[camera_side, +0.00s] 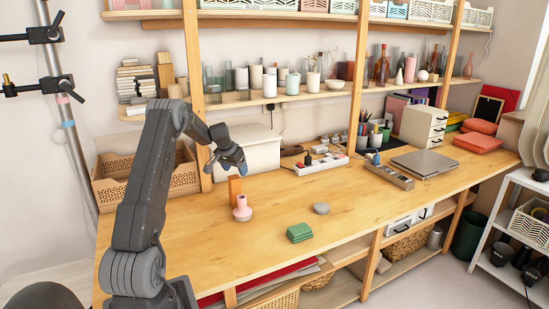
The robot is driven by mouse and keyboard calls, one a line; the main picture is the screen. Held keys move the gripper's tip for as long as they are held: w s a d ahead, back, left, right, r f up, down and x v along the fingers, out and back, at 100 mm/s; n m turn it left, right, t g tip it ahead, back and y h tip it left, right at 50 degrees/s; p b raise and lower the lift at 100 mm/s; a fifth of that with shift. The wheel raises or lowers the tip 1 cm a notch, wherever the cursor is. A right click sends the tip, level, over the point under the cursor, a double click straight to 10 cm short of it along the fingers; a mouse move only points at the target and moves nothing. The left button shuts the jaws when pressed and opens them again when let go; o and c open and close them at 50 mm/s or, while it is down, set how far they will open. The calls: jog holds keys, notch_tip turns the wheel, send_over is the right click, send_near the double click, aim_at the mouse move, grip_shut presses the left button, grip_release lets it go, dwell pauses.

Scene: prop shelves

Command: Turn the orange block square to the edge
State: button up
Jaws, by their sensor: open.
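The orange block (234,188) stands upright on the wooden workbench (360,205), behind a small pink vase that hides part of its lower right side. Its exact angle to the bench edge is hard to tell at this size. My gripper (242,168) is open and empty, just above the block and slightly to its right in the picture. I cannot tell how far apart the fingertips and the block's top are.
The pink vase (242,212) stands close in front of the block. A grey disc (321,208) and green stacked pieces (299,233) lie to the right. A white box (248,150) and a wicker crate (112,190) stand behind. The bench's middle right is clear.

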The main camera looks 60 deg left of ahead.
aim_at(234, 177)
notch_tip(234, 177, up, 4)
jog(key=shift+f, duration=0.2)
notch_tip(234, 177, down, 9)
jog(key=shift+d+f, duration=0.1)
jog(key=v, duration=0.6)
jog(key=shift+s+d+r, duration=0.1)
jog(key=shift+s+r, duration=0.15)
jog(key=shift+r, duration=0.1)
jog(key=w+d+r+m, duration=0.1)
jog(key=w+d+r, duration=0.25)
jog(key=d, duration=0.25)
jog(key=w+d+r, duration=0.2)
jog(key=d+r, duration=0.2)
jog(key=d, duration=0.1)
jog(key=s+d+r+m+h, duration=0.1)
jog(key=d+r, duration=0.3)
jog(key=d, duration=0.7)
jog(key=s+d+r+m, duration=0.15)
jog(key=d+r, duration=0.35)
jog(key=d, duration=0.7)
jog(key=s+d+m+t+h, duration=0.1)
jog(key=s+d+m, duration=0.2)
jog(key=s+d, duration=1.3)
jog(key=shift+d+f+t, duration=0.3)
jog(key=shift+d, duration=0.6)
